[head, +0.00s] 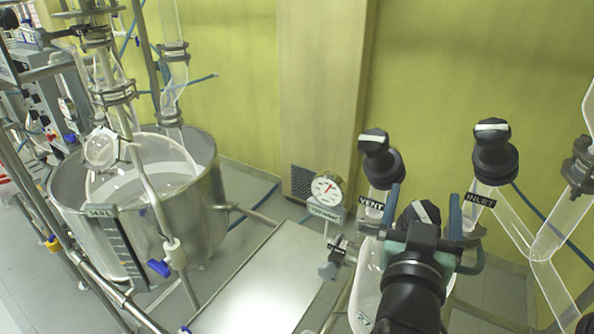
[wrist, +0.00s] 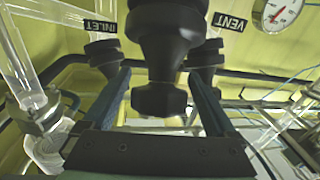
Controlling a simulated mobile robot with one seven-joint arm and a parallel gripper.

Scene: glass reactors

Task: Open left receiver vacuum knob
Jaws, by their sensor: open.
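A black knob with a white stripe (head: 418,212) is in front of the VENT and INLET knobs, partly hidden behind my wrist; its own label is not visible. It looms large in the wrist view (wrist: 160,98). My gripper (head: 424,192) is open, with one blue-grey finger on each side of this knob; in the wrist view, gaps show between knob and fingers (wrist: 158,73). The VENT knob (head: 374,148) and INLET knob (head: 493,150) stand upright behind, each with a white stripe on top. A glass receiver (head: 365,285) sits below, largely hidden by my arm.
A dial gauge (head: 326,187) stands left of the VENT knob. Glass tubing (head: 560,225) is close on the right. A steel vessel (head: 195,215) with glassware stands at the left. A metal plate (head: 255,285) lies between. A yellow wall closes the back.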

